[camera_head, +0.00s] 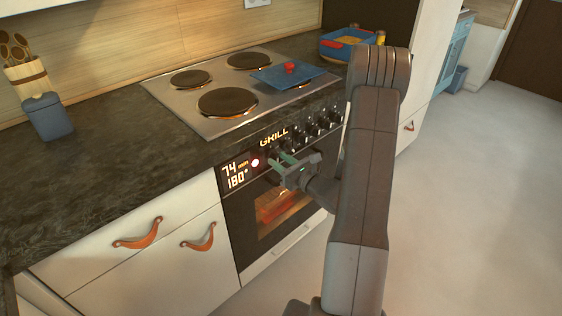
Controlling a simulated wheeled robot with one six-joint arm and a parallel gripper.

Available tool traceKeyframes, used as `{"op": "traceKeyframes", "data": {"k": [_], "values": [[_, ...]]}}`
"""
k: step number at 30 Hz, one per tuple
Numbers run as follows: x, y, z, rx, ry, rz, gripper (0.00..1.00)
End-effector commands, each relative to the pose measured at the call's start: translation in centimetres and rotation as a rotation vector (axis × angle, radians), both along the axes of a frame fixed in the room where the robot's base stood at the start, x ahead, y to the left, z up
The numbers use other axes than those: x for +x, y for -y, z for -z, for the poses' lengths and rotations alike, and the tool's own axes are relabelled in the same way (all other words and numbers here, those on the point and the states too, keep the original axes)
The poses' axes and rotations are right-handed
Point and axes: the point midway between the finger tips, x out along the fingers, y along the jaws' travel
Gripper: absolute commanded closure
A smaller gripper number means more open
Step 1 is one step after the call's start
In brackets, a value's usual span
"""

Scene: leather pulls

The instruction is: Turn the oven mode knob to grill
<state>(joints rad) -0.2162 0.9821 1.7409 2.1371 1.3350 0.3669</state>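The oven (240,212) is built in below the hob, with a row of dark knobs along its top panel. Lit letters reading "GRILL" (273,138) stand above the left part of this row. A display (235,175) at the panel's left reads 74 min and 180°, with a lit round spot beside it. My gripper (276,158) is at the left end of the knob row, its two greenish fingers pointing at the panel, with a gap between them. A knob (272,154) shows partly at the fingertips. Whether the fingers touch or grip it cannot be told.
The hob (212,120) carries a blue board (287,78) with a red knob. A red and blue container (346,44) stands behind right. A utensil holder (47,116) is at left. Leather pulls (138,234) stick out from the white fronts. The floor at right is clear.

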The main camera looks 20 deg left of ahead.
Motion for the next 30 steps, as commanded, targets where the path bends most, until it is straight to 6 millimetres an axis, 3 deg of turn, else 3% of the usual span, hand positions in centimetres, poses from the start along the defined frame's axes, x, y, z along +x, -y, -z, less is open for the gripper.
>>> {"op": "traceKeyframes", "data": {"k": [7, 11, 24, 30], "values": [[0.0, 0.2, 0.0, 0.001, 0.001, 0.001, 0.66], [-0.4, 1.4, 0.0, 0.0, 0.0, 0.004, 0.66], [-3.8, 9.6, 0.0, 0.0, 0.0, 0.005, 0.66], [-4.8, 11.9, 0.0, 0.0, 0.0, 0.003, 0.66]]}}
